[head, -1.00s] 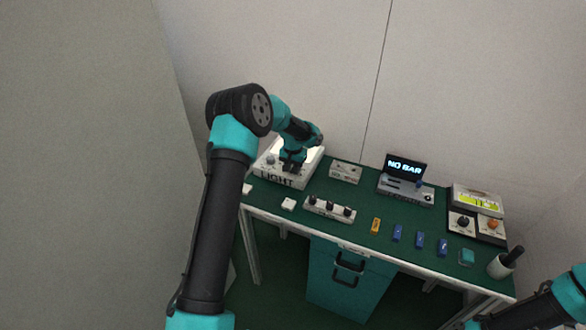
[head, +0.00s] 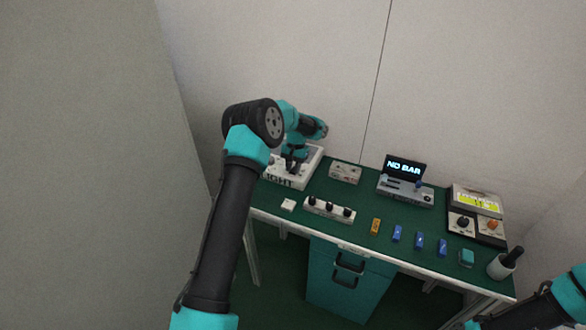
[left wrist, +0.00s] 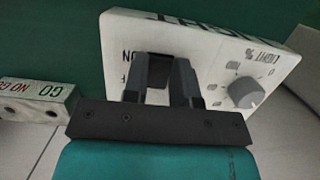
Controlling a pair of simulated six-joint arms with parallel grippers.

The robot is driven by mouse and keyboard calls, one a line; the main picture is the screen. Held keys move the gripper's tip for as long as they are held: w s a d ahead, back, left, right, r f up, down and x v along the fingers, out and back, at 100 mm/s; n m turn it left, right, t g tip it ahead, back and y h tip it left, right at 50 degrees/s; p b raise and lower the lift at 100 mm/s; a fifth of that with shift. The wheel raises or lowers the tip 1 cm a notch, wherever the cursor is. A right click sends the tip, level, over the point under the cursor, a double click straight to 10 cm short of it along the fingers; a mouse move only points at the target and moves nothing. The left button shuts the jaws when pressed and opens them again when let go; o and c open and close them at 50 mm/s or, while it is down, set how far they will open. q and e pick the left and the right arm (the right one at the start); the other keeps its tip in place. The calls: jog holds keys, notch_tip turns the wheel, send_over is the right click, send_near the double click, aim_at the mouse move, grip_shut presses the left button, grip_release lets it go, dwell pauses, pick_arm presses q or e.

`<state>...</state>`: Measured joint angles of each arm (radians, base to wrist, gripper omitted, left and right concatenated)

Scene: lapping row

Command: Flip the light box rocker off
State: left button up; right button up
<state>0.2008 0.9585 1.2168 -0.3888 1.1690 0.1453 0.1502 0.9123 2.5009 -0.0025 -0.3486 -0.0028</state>
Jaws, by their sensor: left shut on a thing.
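The white light box (head: 284,181) stands at the back left of the green bench, partly hidden behind my left arm. Its top panel looks dull in the head view. My left gripper (head: 293,164) is down at the top of the box. In the left wrist view the box (left wrist: 215,48) shows upside down, and my left gripper (left wrist: 160,88) has its fingers either side of the dark rocker (left wrist: 158,70), shut on it. The rocker's tilt is hard to make out. My right gripper is out of view; only my right arm shows at the lower right.
A grey knob (left wrist: 245,92) sits on the box beside the gripper. A go/no-go block (left wrist: 38,101) lies near. A knob strip (head: 329,209), a small panel (head: 345,173) and a display unit (head: 405,190) stand to the right. Walls close in the back.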

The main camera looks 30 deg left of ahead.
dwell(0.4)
pick_arm(q)
jog(key=o, duration=0.9)
jog(key=shift+r, duration=0.15)
jog(key=v, duration=1.7)
jog(key=shift+w+a, duration=0.1)
jog(key=shift+w, duration=0.25)
